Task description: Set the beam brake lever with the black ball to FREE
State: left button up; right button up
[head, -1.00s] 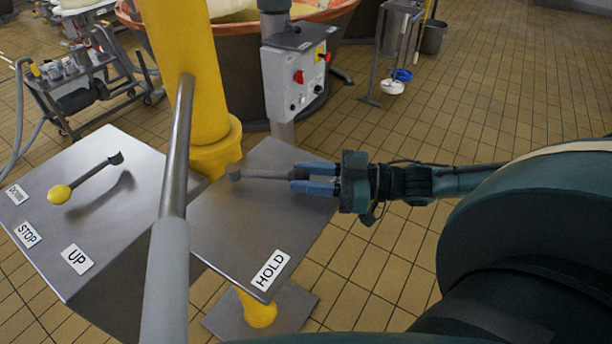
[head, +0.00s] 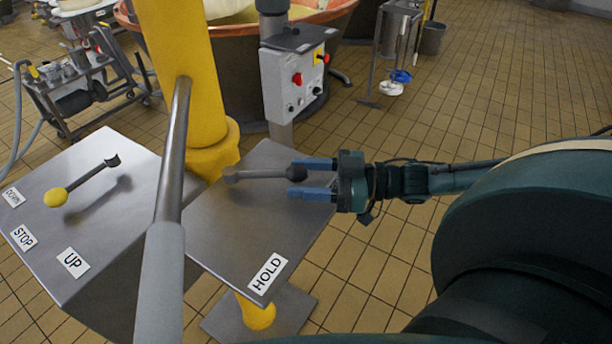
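The beam brake lever (head: 262,175) is a grey rod on the right metal panel (head: 235,225), with a black ball (head: 297,172) at its right end. It points right, toward the panel's right edge. My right gripper (head: 312,179) is open, its two blue fingers on either side of the ball and apart from each other. Whether a finger touches the ball I cannot tell. A HOLD label (head: 268,273) is at the panel's near corner. No FREE label shows. My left gripper is not in view.
A left panel (head: 110,215) carries a yellow-ball lever (head: 82,183) with DOWN, STOP and UP labels. A thick grey bar (head: 165,255) crosses between the panels. A yellow post (head: 185,75) and a control box (head: 295,78) stand behind.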

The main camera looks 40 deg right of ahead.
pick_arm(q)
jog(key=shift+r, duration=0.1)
pick_arm(e)
jog(key=shift+s+d+p, duration=0.35)
jog(key=shift+s+d, duration=0.1)
jog(key=shift+d, duration=0.05)
pick_arm(q)
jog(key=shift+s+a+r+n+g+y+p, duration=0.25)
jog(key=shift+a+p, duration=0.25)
jog(key=shift+p, duration=0.65)
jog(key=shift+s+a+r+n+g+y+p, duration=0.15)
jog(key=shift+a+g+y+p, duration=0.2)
jog(key=shift+p, duration=0.8)
pick_arm(e)
jog(key=v, duration=1.2)
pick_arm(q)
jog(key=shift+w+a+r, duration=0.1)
pick_arm(e)
jog(key=shift+w, duration=0.15)
